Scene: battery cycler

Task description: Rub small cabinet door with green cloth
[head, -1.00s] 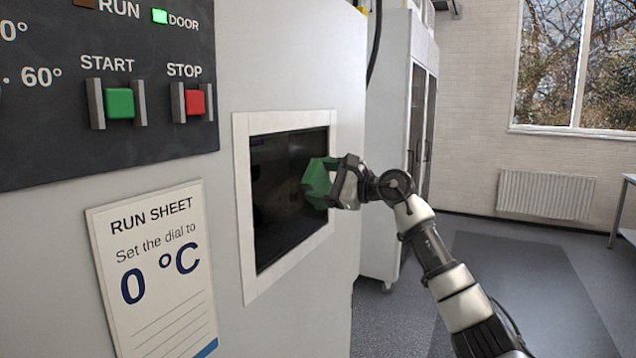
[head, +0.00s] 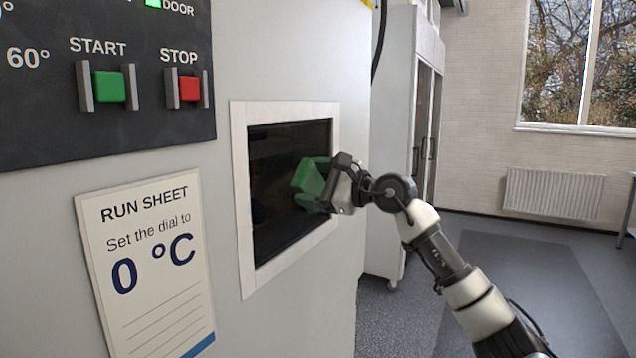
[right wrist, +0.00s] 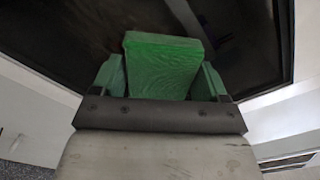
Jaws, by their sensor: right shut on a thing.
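The small door (head: 275,215) is a dark, glossy pane in a white frame on the front of the pale machine. My right gripper (head: 326,188) is shut on the green cloth (head: 308,180), a thick, block-like pad, at the right part of the pane. In the right wrist view the cloth (right wrist: 163,68) stands out between the green fingers, with the dark pane (right wrist: 75,40) behind it. The cloth is at or very near the pane; contact cannot be told for sure. Brownish smudges show faintly on the pane. My left gripper is not in view.
Left of the door are a dark panel with a green START button (head: 110,87) and a red STOP button (head: 189,88), and a run sheet (head: 150,262) below. A tall cabinet (head: 395,150) stands behind. The floor to the right (head: 540,280) is open.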

